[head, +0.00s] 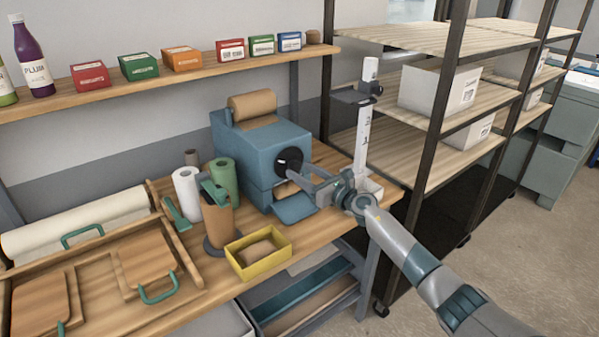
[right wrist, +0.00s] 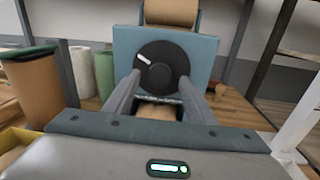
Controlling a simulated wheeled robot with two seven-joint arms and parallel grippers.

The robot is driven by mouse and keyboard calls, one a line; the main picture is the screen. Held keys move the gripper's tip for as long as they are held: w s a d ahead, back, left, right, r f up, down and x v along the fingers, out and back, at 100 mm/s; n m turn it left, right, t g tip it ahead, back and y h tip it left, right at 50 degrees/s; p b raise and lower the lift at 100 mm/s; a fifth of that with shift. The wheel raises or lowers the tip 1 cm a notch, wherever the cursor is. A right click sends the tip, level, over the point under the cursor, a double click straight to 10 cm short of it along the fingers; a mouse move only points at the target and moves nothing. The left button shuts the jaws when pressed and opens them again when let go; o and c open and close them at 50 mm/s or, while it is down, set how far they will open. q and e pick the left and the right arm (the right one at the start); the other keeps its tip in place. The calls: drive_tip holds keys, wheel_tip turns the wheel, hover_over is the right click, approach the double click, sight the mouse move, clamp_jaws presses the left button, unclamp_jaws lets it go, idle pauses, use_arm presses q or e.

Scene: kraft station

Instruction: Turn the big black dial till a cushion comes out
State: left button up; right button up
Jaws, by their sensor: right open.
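The big black dial (head: 289,160) is on the front of the blue machine (head: 262,143). In the right wrist view the dial (right wrist: 161,69) faces me, and its white mark points to the upper left. My right gripper (head: 297,176) is open in front of the machine, with its two fingers on either side of the dial's lower part in the right wrist view. I cannot tell whether they touch it. Brown paper (right wrist: 158,111) shows in the opening below the dial. A brown cushion (head: 257,249) lies in the yellow bin (head: 278,256). My left gripper is out of view.
A brown paper roll (head: 252,105) sits on top of the machine. White (head: 187,194) and green (head: 224,183) rolls and a brown tape-like roll (head: 219,222) stand left of it. A white ruled post (head: 363,140) stands on the right, beside a shelf rack (head: 437,120).

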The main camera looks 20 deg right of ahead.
drive_tip(key=shift+x, duration=1)
drive_tip(key=c, duration=1)
